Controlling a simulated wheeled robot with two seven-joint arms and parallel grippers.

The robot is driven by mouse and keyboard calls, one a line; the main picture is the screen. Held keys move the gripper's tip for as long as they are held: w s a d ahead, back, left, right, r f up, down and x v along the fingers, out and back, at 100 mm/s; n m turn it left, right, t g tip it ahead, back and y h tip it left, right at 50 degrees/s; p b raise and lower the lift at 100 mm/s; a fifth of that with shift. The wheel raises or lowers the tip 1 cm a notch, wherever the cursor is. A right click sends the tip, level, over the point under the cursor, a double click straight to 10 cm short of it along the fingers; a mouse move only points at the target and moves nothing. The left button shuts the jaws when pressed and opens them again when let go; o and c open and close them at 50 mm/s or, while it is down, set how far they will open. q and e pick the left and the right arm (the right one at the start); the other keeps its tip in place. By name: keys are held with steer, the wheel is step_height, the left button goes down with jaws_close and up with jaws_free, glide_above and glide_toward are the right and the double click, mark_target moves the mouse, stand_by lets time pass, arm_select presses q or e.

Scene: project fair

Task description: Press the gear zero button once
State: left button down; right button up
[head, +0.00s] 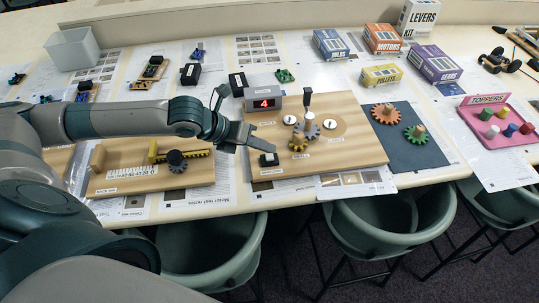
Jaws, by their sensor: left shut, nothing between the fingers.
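A small black button block (268,159) sits at the front left of the wooden gear board (350,150). I take it to be the gear zero button; its label is too small to read. A grey counter box (264,103) at the board's back left shows a red 4. My left gripper (264,147) comes in from the left, shut and empty. Its fingertips are very close to the button, just above and behind it in the head view; I cannot tell whether they touch it. My right gripper is not in view.
Gears and a crank (308,103) stand on the board beside the gripper. A rack-and-pinion board (135,182) lies under my left arm. A dark mat (408,150) with red and green gears and a pink toppers tray (484,142) lie to the right. Green chairs (392,228) stand in front.

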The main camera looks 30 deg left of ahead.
arm_select(q)
steer(key=shift+f, duration=0.2)
steer(key=shift+f, duration=0.2)
stand_by(0.4)
steer(key=shift+f, duration=0.35)
stand_by(0.4)
steer(key=shift+f, duration=0.1)
stand_by(0.4)
steer(key=shift+r+p, duration=0.85)
steer(key=shift+p, duration=0.15)
